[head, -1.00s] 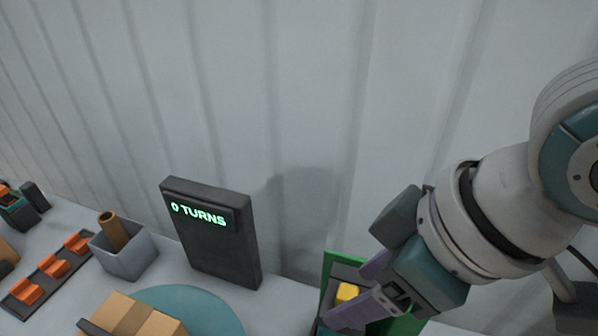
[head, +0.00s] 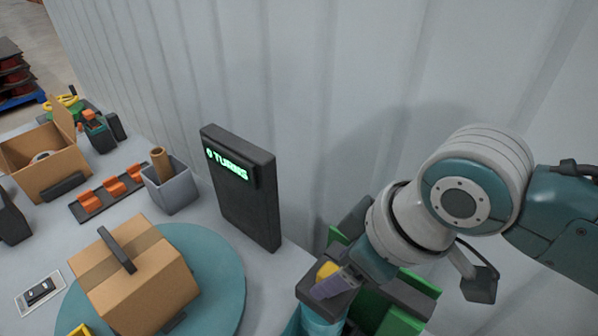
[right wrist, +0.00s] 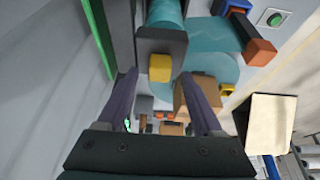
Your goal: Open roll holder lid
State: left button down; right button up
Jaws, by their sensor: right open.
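The roll holder is a green frame (head: 405,318) with dark grey parts, at the lower right in the head view. A dark lid-like plate (head: 309,290) carries a yellow tab (head: 327,270); plate and tab also show in the right wrist view, the plate (right wrist: 178,42) behind the tab (right wrist: 160,67). A teal roll (head: 318,324) shows beneath the plate. My right gripper (head: 336,285) is open, its purple fingers either side of the tab in the right wrist view (right wrist: 163,82); contact cannot be told. My arm hides part of the holder. My left gripper is not in view.
A black display (head: 243,190) stands left of the holder. A cardboard box (head: 150,280) sits on a teal turntable (head: 225,275). A grey bin (head: 172,190) and an orange-clip rack (head: 106,195) lie further left. The corrugated wall (head: 300,70) is close behind.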

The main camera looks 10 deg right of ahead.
jog(key=shift+x, duration=0.8)
jog(key=shift+d, duration=0.1)
grip_shut()
dwell(0.9)
